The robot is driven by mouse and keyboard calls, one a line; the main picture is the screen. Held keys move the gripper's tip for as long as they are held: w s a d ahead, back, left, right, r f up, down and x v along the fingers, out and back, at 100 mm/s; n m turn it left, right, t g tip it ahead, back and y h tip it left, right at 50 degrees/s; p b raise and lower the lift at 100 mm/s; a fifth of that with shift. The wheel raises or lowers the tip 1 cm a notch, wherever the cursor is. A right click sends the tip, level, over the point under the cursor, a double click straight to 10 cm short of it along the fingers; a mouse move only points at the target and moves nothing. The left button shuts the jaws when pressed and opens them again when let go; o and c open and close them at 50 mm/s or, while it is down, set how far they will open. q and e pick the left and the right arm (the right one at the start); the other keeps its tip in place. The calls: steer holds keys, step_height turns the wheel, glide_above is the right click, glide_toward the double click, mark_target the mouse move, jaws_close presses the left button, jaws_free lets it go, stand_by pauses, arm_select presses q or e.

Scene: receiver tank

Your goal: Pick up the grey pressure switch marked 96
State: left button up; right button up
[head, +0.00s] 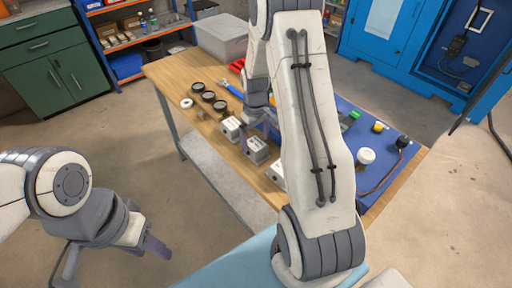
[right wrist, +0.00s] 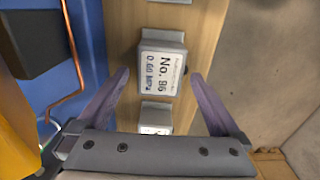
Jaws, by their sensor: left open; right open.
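The grey pressure switch marked No. 96 (right wrist: 162,68) sits on the wooden tabletop, its label facing up in the right wrist view. In the head view it appears to be the middle grey block (head: 257,150) of a row. My right gripper (right wrist: 158,76) is open, and its fingertips show on either side of the switch without visible contact; their height above it is hard to judge. In the head view my right arm partly hides the right gripper (head: 268,125). My left gripper (head: 153,246) is open and empty over the floor at lower left.
Similar blocks stand on both sides of the switch, one (head: 230,127) further back and one (head: 276,173) nearer. A blue mat (right wrist: 75,15) with a copper tube (right wrist: 72,50) lies beside the row. Dark round parts (head: 208,97) stand at the far left of the table.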

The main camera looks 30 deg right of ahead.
steer(key=shift+f, duration=1.25)
jaws_close()
